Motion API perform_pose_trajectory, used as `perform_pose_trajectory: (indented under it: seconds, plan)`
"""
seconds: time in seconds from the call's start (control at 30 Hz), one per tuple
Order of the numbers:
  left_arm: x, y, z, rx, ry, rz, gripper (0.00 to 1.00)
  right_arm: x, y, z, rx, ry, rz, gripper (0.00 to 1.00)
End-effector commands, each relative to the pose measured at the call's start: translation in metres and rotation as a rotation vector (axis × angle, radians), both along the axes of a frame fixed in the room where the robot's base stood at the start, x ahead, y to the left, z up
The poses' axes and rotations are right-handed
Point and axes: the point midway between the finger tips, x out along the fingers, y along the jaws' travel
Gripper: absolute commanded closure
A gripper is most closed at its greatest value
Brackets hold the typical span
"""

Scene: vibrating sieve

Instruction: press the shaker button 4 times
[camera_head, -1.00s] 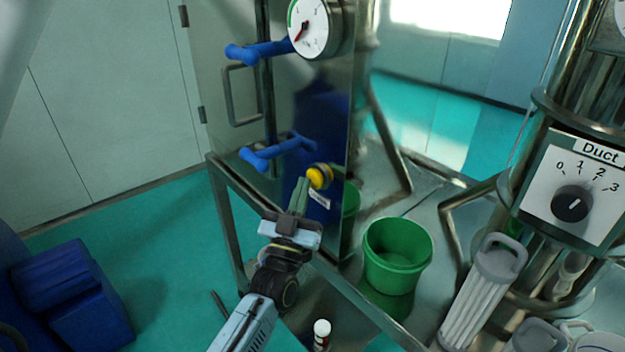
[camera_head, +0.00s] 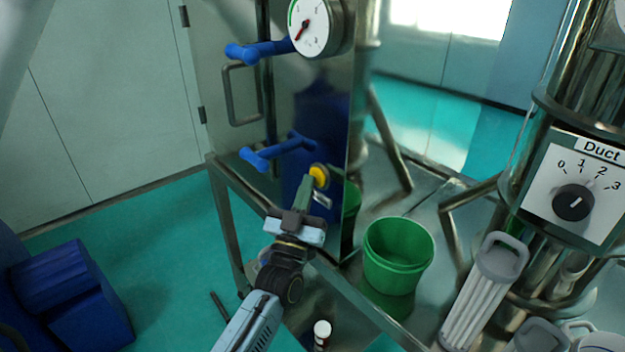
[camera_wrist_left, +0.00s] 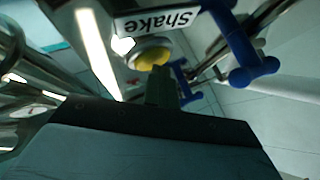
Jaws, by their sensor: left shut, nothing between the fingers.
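The shaker button (camera_head: 319,172) is a round yellow button on the front of the steel cabinet, below the lower blue handle. In the left wrist view the yellow button (camera_wrist_left: 151,57) sits beside a white label (camera_wrist_left: 157,21) reading "Shake", seen upside down. My left gripper (camera_head: 307,184) is shut and empty, its fingertips at the button's lower left and overlapping its edge in the head view. Its fingers (camera_wrist_left: 160,85) also point at the button in the left wrist view. I cannot tell whether they touch it. My right gripper is not in view.
Blue handles (camera_head: 275,152) stick out from the cabinet door near the button. A green bucket (camera_head: 397,262) stands on the steel platform to the right. A duct dial (camera_head: 573,203) is at the far right, and a filter cartridge (camera_head: 482,295) stands below it.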

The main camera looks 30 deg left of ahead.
Motion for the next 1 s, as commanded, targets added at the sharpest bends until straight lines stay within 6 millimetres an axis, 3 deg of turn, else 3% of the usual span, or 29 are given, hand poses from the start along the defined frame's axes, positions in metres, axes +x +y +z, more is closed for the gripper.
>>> perform_pose_trajectory:
  seconds: [0.6,1.0]
  plan:
    - [0.003,-0.002,0.001,0.001,0.001,-0.002,1.00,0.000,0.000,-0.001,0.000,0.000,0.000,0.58]
    - [-0.016,0.006,0.000,0.002,0.003,-0.001,1.00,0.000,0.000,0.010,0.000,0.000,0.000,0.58]
